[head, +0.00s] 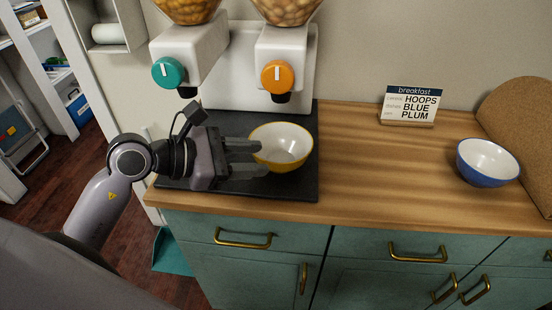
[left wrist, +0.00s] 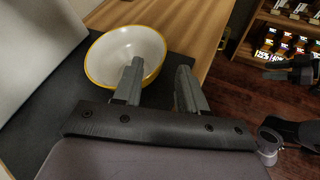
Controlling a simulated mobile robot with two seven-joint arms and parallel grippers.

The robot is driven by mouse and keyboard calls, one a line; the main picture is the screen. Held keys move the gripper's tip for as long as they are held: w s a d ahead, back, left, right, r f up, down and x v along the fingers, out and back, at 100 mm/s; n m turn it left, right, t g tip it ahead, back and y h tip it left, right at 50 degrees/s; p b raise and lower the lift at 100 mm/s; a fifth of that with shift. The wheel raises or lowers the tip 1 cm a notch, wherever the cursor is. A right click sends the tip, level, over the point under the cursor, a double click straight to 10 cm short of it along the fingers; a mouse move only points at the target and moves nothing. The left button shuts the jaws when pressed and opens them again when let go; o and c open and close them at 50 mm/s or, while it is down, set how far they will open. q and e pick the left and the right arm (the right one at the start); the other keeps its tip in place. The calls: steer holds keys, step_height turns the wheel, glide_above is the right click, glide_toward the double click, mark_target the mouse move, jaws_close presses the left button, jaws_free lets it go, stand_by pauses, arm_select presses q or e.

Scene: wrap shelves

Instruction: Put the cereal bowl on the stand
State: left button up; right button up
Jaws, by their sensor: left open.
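A yellow bowl with a white inside (head: 284,149) stands upright and looks empty on a black mat (head: 290,187) below the cereal dispenser (head: 225,65). My left gripper (head: 264,157) is open at its left side, with the fingertips close to the rim. In the left wrist view the left gripper (left wrist: 158,68) has one finger overlapping the edge of the yellow bowl (left wrist: 124,50); contact cannot be told. A blue bowl with a white inside (head: 488,162) stands on the counter at the right.
The dispenser has teal (head: 168,72) and orange (head: 277,77) knobs. A breakfast card (head: 409,105) reads HOOPS, BLUE, PLUM. A brown curved board (head: 520,120) stands at the far right. The wooden counter (head: 380,170) between the bowls is clear. Drawers with brass handles (head: 417,252) are below.

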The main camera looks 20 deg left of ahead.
arm_select(q)
steer(key=shift+v, duration=1.65)
arm_select(e)
steer(key=shift+f, duration=0.25)
arm_select(q)
steer(key=shift+s, duration=0.1)
arm_select(e)
steer(key=shift+s, duration=0.1)
